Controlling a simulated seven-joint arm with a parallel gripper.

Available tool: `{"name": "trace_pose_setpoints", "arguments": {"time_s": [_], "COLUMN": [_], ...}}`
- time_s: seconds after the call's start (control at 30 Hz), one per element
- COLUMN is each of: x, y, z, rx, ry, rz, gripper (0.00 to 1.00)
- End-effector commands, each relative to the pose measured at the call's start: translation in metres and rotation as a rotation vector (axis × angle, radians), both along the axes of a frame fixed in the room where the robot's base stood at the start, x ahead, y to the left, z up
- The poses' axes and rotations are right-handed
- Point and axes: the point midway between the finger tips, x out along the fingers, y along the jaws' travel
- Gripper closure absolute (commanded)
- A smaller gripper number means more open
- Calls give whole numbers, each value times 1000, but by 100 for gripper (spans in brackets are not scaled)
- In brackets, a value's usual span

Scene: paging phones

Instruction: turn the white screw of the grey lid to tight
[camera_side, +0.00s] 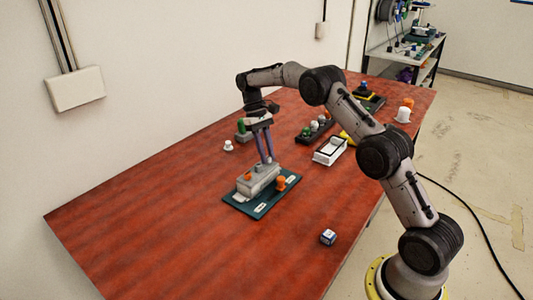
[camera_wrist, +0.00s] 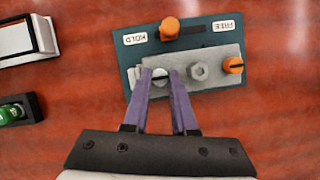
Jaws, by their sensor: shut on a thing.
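The grey lid (camera_wrist: 217,67) lies on a dark teal board in the wrist view, and it also shows in the side view (camera_side: 252,183). The white screw (camera_wrist: 160,76), with a slotted head, sits at the lid's left end. My gripper (camera_wrist: 162,74) is over that end, its two purple fingers closed on either side of the white screw. In the side view my gripper (camera_side: 269,160) reaches down to the lid's far end, and the fingers hide the screw there. A grey hex-shaped head (camera_wrist: 199,71) and an orange slotted screw (camera_wrist: 233,65) are also on the lid.
The teal board (camera_side: 236,202) carries an orange knob (camera_wrist: 170,29) between labels reading HOLD and FREE. A white-and-black box (camera_side: 330,151), a tray of round pieces (camera_side: 316,129) and a white knob (camera_side: 228,145) stand nearby. A small die-like cube (camera_side: 328,237) lies in front. The table's left part is clear.

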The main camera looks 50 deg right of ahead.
Motion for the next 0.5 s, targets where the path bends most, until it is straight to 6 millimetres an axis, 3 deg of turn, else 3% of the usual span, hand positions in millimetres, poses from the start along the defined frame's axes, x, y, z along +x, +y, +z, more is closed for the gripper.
{"name": "trace_pose_setpoints", "arguments": {"time_s": [0.5], "x": [0], "y": [0], "z": [0], "rx": [0], "ry": [-1], "rz": [-44], "gripper": [100]}}
